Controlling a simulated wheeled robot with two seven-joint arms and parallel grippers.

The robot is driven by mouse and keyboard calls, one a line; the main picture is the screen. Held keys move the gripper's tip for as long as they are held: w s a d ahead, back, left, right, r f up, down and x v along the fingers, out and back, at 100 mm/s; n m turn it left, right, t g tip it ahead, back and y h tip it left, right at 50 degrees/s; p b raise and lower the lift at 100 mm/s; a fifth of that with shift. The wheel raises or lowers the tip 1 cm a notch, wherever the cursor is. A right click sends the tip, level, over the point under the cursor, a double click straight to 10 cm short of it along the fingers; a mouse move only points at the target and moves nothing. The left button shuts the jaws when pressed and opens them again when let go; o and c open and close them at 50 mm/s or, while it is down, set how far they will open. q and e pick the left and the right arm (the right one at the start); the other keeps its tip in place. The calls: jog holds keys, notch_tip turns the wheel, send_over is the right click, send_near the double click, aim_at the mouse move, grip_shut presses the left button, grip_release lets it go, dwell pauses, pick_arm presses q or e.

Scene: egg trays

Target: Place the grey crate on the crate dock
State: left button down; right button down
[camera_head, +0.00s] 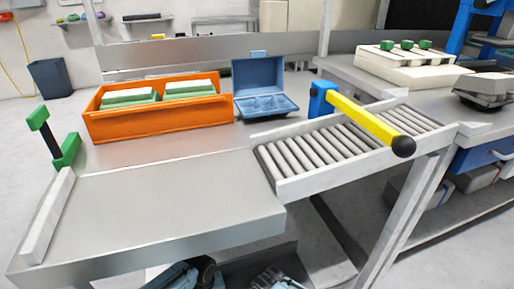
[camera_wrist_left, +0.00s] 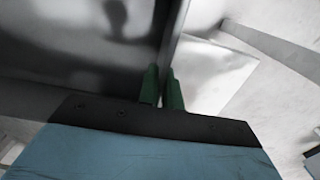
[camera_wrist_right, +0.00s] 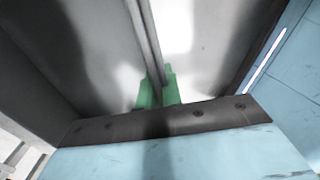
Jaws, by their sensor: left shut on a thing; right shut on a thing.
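In the left wrist view, the green fingertips of my left gripper (camera_wrist_left: 163,88) are shut on a thin upright wall of a grey crate (camera_wrist_left: 85,45). In the right wrist view, my right gripper (camera_wrist_right: 158,90) is likewise shut on a thin grey crate wall (camera_wrist_right: 95,40). Only parts of the crate show in these close views; I cannot make it out in the head view. Both gripper tips are out of sight in the head view, where parts of my arms show at the bottom edge. I cannot tell for certain which surface is the crate dock.
A bare metal tabletop (camera_head: 170,205) has a white rail (camera_head: 47,215) and a green-and-black post (camera_head: 55,140) at its left. Behind stand an orange crate (camera_head: 150,121) with green cartons and an open blue case (camera_head: 262,105). A yellow bar (camera_head: 365,120) crosses the roller conveyor (camera_head: 320,150).

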pick_arm(q)
jog(key=shift+w+r, duration=0.1)
jog(key=shift+r, duration=0.05)
pick_arm(e)
jog(key=shift+r, duration=0.15)
